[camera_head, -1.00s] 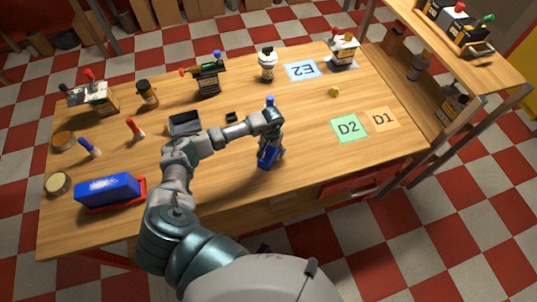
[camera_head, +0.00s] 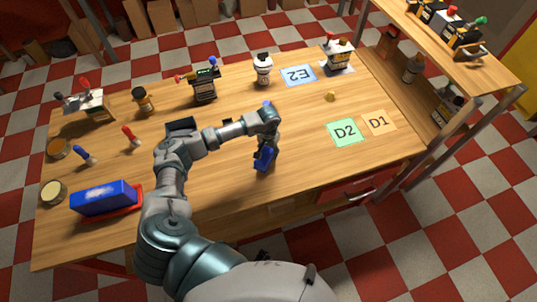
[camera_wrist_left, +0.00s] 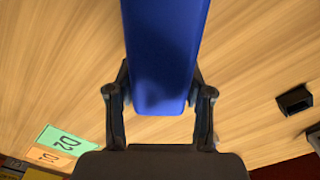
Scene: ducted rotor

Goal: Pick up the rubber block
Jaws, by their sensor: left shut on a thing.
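A long blue block (camera_head: 264,158), which fits the rubber block, is in my left gripper (camera_head: 266,146) near the middle front of the wooden table. In the left wrist view the blue block (camera_wrist_left: 165,55) fills the space between the two dark fingers, which press on its sides. Its far end runs out of the top of that view. In the head view it points down toward the table; I cannot tell how far above the wood it is. My right gripper is not in view.
A second blue block on a red base (camera_head: 106,199) lies at the front left. The green D2 card (camera_head: 344,132), orange D1 card (camera_head: 379,123) and blue E2 card (camera_head: 299,75) lie right. Bottles and small tools line the back.

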